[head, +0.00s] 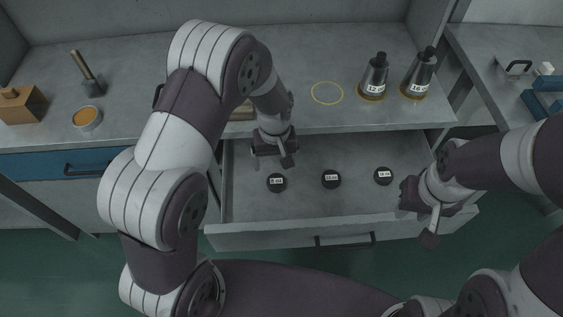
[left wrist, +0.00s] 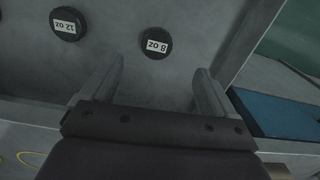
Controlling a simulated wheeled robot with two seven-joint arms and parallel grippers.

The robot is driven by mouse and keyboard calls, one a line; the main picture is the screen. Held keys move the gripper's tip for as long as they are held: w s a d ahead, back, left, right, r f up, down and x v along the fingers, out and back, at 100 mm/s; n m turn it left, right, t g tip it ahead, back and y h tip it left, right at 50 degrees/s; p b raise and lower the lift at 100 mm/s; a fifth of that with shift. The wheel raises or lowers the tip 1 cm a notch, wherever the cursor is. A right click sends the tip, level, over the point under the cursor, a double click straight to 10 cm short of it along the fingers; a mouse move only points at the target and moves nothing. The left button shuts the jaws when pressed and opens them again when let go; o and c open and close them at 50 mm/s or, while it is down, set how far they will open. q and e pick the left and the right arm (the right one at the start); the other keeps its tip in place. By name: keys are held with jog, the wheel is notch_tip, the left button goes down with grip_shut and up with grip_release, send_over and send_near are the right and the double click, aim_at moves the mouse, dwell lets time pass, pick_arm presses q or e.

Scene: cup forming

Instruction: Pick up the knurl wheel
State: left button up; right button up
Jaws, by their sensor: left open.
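Three black knurl wheels with white labels lie in a row on the floor of the open drawer. The 8 oz wheel (head: 276,187) is on the left, the 12 oz wheel (head: 331,184) in the middle and the 16 oz wheel (head: 383,181) on the right. My left gripper (head: 275,158) is open and empty, just behind the 8 oz wheel. In the left wrist view (left wrist: 157,70), the 8 oz wheel (left wrist: 155,50) lies just beyond the fingertips, between their lines, and the 12 oz wheel (left wrist: 68,33) sits left. My right gripper (head: 420,215) is by the drawer's right end; its jaws are unclear.
The drawer (head: 240,235) has raised walls around the wheels. On the counter stand two dark conical tools (head: 374,75) marked 12 and 16, a yellow ring (head: 327,93), a wooden block (head: 22,104), a tamper-like tool (head: 88,75) and a small amber-filled dish (head: 87,118).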

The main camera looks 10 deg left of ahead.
aim_at(277, 180)
pick_arm(q)
notch_tip(277, 180, down, 3)
jog(key=shift+a+f+n, duration=0.1)
jog(key=shift+n, duration=0.7)
jog(key=f, duration=0.2)
jog(key=w+f, duration=0.1)
jog(key=f, duration=0.1)
jog(key=shift+b, duration=0.35)
notch_tip(277, 180, down, 4)
jog(key=shift+s, duration=0.1)
jog(key=shift+f, duration=0.3)
jog(key=shift+r, duration=0.1)
jog(key=c, duration=1.4)
pick_arm(e)
jog(key=shift+s+f, duration=0.1)
jog(key=shift+f, duration=0.2)
